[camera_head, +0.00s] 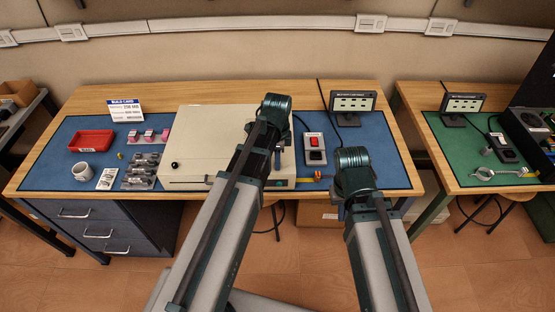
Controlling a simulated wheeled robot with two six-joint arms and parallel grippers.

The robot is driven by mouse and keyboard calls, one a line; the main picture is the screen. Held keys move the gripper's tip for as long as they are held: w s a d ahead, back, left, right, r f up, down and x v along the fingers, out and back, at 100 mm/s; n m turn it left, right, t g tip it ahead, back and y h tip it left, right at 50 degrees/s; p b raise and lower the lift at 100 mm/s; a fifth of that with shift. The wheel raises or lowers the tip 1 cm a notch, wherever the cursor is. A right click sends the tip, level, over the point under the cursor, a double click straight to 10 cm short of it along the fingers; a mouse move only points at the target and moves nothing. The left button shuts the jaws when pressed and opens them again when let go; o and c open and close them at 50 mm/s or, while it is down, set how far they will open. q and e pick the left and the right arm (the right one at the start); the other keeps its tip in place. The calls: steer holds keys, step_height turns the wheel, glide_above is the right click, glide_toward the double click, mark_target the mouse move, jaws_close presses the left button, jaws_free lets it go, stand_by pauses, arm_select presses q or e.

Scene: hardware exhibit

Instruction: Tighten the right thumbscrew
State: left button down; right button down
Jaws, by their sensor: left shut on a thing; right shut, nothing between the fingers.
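The cream case (212,130) lies on the blue mat, with a black thumbscrew (174,164) at its front left. My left gripper (278,160) points down at the front right of the case, where the right thumbscrew is hidden by my gripper and arm. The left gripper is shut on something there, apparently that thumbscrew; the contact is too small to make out. My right gripper (340,205) is shut and empty near the front edge of the table, right of the case; its fingertips are mostly covered by my arm.
A red switch box (314,148) and a display (352,105) stand right of the case.

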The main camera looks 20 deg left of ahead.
arm_select(q)
steer(key=c, duration=0.7)
jaws_free()
steer(key=shift+r, duration=0.1)
step_height(320, 180, up, 14)
steer(key=p, duration=1.3)
steer(key=shift+f+p, duration=0.2)
steer(key=shift+p, duration=0.2)
steer(key=s+d+f+n+b, duration=0.2)
steer(key=s+d+n, duration=0.1)
steer(key=s, duration=0.1)
steer(key=s+d+f+n+b, duration=0.2)
steer(key=s+d+n, duration=0.2)
steer(key=s, duration=0.1)
steer(key=s+d+f+n+y+b, duration=0.1)
steer(key=s+d+f+n+b, duration=0.1)
steer(key=s+d+n, duration=0.1)
steer(key=shift+s+d+f+n, duration=0.1)
steer(key=shift+s+d+n, duration=0.15)
steer(key=shift+s, duration=0.3)
steer(key=shift+s+d+f+n, duration=0.1)
steer(key=shift+s+n, duration=0.25)
steer(key=shift+s, duration=0.2)
